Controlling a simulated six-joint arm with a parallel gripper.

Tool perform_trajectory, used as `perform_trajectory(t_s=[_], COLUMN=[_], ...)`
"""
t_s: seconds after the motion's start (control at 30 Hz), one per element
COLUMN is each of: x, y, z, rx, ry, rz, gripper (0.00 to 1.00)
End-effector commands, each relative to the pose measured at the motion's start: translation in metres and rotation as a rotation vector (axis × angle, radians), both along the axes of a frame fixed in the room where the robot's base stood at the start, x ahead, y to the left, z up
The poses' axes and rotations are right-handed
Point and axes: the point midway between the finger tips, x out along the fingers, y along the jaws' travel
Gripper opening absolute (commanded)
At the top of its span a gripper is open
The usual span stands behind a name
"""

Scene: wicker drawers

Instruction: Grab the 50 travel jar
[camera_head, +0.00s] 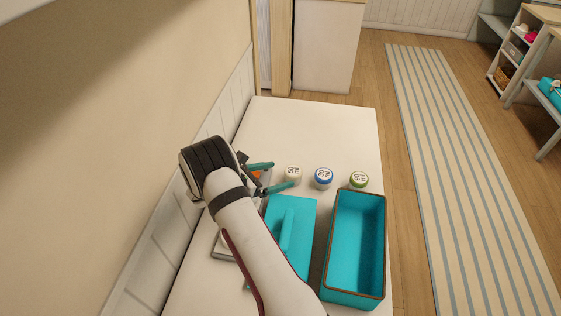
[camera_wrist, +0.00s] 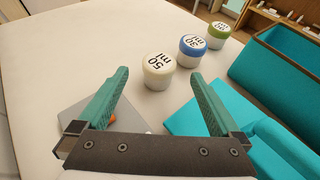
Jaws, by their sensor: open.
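The 50 travel jar is the small cream jar with "50 ml" on its white lid (camera_wrist: 159,68); it stands upright on the white table and shows in the head view (camera_head: 293,173) too. A blue-rimmed jar marked "30 ml" (camera_wrist: 192,49) and a green-rimmed jar (camera_wrist: 218,34) stand in a row to its right; they also show in the head view. My gripper (camera_head: 275,176) is open and empty. In the wrist view its teal fingers (camera_wrist: 162,95) are spread wide, with the cream jar just beyond and between them, apart from both.
A teal lid with a handle (camera_head: 285,235) lies on the table below the jars. An open, empty teal box (camera_head: 355,250) stands to its right. A grey flat thing (camera_wrist: 90,110) lies under the left finger. The table's far part is clear; a wall runs along the left.

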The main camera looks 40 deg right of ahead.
Motion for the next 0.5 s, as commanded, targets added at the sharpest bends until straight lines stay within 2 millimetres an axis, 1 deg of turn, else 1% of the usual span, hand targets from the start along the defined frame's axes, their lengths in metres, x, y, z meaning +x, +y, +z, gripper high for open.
perform_trajectory(t_s=[0.17, 0.3, 0.37, 0.4, 0.5], x=[0.001, 0.002, 0.002, 0.003, 0.004], y=[-0.02, -0.049, -0.059, -0.063, -0.068], z=[-0.01, -0.022, -0.026, -0.028, -0.03], rx=[-0.004, -0.003, -0.003, -0.003, -0.003], ry=[0.009, 0.009, 0.008, 0.007, 0.007], rz=[0.007, 0.005, 0.004, 0.005, 0.007], gripper=[1.0, 1.0, 1.0, 1.0, 1.0])
